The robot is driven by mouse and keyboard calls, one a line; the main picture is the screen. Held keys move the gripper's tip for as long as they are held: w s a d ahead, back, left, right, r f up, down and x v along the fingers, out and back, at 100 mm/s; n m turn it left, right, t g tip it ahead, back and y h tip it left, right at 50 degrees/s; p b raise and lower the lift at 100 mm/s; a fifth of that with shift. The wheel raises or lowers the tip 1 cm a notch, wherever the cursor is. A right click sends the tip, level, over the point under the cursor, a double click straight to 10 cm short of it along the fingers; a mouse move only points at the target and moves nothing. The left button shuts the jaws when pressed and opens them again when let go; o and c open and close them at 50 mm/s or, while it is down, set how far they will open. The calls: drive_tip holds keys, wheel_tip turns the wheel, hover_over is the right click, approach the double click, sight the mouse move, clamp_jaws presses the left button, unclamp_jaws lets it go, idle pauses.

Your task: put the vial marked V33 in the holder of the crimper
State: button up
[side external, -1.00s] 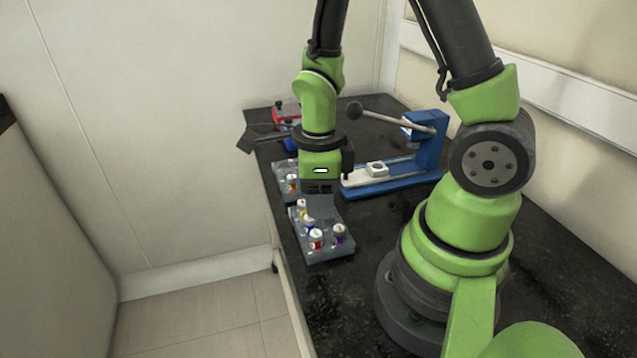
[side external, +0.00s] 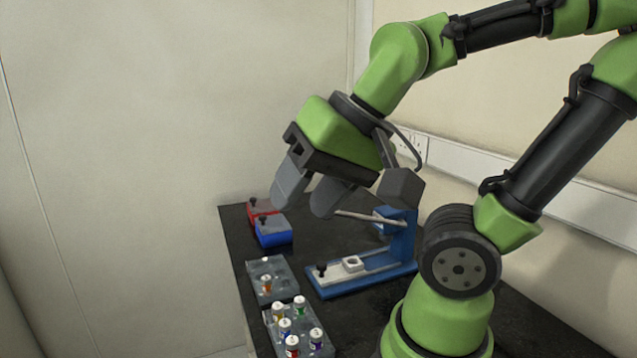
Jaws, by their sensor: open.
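My gripper (side external: 312,200) is open and empty. It is tilted high above the back of the bench, with its fingers pointing down and left. The blue crimper (side external: 406,243) stands below and to the right of it, with a long lever. Its pale holder (side external: 352,264) sits on the rail of its base and looks empty. Several white-capped vials with coloured bands stand in the near grey rack (side external: 271,343), including a red-banded vial (side external: 292,346) and a purple-banded vial (side external: 316,339). An orange-banded vial (side external: 266,285) stands in the far rack (side external: 283,274). No vial marks are readable, so I cannot tell which is V33.
A red box (side external: 262,207) and a blue box (side external: 273,234), each with a black knob, stand at the back left. The dark bench (side external: 236,240) has a free edge on the left. A wall with a rail is behind the crimper.

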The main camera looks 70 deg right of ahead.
drive_tip(key=shift+s+a+r+n+t, duration=0.25)
drive_tip(key=shift+s+r+n, duration=0.25)
drive_tip(key=shift+n, duration=0.5)
drive_tip(key=shift+s+a+r+n, duration=0.1)
drive_tip(key=shift+s+r+n, duration=0.15)
drive_tip(key=shift+n, duration=0.45)
drive_tip(key=c, duration=0.3)
drive_tip(key=shift+c, duration=0.2)
drive_tip(key=n+g+h, duration=0.4)
drive_tip(key=n+g, duration=0.6)
drive_tip(key=g, duration=0.1)
hover_over(291, 340)
drive_tip(key=w+a, duration=0.1)
drive_tip(key=w, duration=0.1)
wheel_tip(291, 340, down, 22)
drive_tip(key=shift+w+a+x, duration=0.1)
drive_tip(key=shift+w+x, duration=0.05)
drive_tip(key=shift+x, duration=1.45)
drive_tip(key=shift+w+a+x, duration=0.1)
drive_tip(key=shift+a+x, duration=0.05)
drive_tip(key=shift+x, duration=1.4)
